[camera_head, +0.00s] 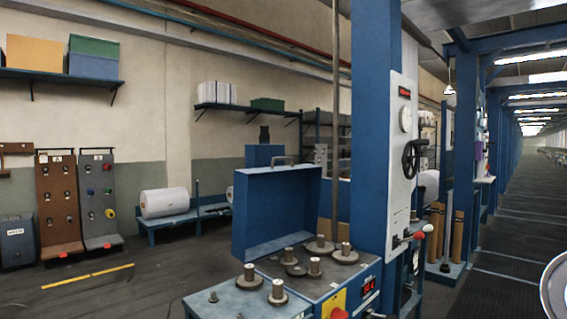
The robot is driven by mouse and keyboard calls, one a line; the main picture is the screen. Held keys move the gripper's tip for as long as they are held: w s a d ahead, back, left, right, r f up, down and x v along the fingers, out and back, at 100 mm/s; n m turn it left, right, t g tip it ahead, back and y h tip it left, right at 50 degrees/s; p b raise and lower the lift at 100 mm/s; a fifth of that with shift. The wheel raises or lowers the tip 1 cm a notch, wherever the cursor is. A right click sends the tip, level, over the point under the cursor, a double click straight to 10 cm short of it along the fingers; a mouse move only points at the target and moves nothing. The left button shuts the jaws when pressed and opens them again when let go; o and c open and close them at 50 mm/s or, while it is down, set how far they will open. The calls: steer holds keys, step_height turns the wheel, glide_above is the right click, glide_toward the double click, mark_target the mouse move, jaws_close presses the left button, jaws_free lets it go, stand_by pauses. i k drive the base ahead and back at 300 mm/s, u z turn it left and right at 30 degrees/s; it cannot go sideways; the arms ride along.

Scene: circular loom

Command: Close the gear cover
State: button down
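The gear cover (275,208) is a blue box-like lid with a handle on its upper edge. It stands open and upright at the back of the gear box, its hollow side facing the picture's right front. In front of it, several grey gears with metal shafts (314,268) lie bare on the top plate (288,280) of the blue gear box. My gripper is not in view. A rounded pale part at the lower right edge may be part of my arm.
A blue column (373,140) rises close to the right of the cover, with a white panel (403,150) bearing a gauge and black handwheel. A control panel (352,298) faces front.

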mark_target(275, 208)
steer(key=k, duration=0.4)
steer(key=u, duration=1.45)
steer(key=i, duration=5.9)
steer(key=z, duration=3.6)
steer(key=i, duration=0.85)
steer(key=u, duration=0.05)
